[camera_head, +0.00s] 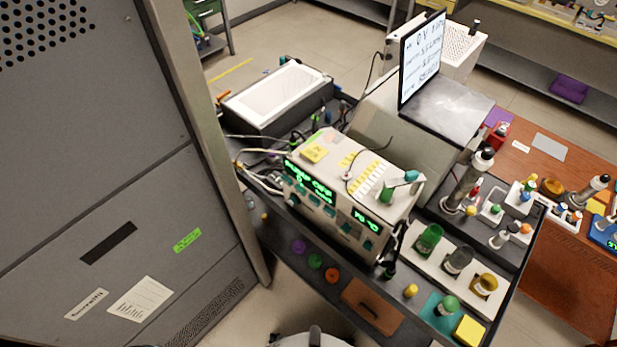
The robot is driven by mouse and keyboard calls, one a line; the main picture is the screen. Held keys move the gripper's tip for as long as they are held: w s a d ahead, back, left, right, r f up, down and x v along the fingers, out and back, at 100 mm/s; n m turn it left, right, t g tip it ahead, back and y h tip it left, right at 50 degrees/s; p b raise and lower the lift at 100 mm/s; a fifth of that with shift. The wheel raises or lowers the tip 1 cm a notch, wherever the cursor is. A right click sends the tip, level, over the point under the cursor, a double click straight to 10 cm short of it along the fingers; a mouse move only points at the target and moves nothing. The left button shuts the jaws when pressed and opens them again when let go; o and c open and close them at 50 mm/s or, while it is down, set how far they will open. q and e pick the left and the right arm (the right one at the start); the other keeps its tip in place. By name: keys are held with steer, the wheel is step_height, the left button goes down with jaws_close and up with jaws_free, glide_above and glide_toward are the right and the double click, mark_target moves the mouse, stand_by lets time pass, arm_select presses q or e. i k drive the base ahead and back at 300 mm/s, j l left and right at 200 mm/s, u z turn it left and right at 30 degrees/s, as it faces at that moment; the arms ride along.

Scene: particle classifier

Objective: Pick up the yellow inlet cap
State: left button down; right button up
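A small yellow cap (410,290) stands near the front edge of the dark bench, right of the brown pad and left of the teal mat. Another small yellow piece (470,210) sits farther back, by the silver cylinder. The view does not settle which of these is the inlet cap. Neither of my grippers is in view, and nothing is seen touching either yellow piece.
The instrument box (340,200) with green displays stands behind the bench's front strip. Colored cups stand on a white tray (412,240). A tall grey cabinet (110,190) blocks the left.

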mark_target(411, 289)
steer(key=z, duration=1.45)
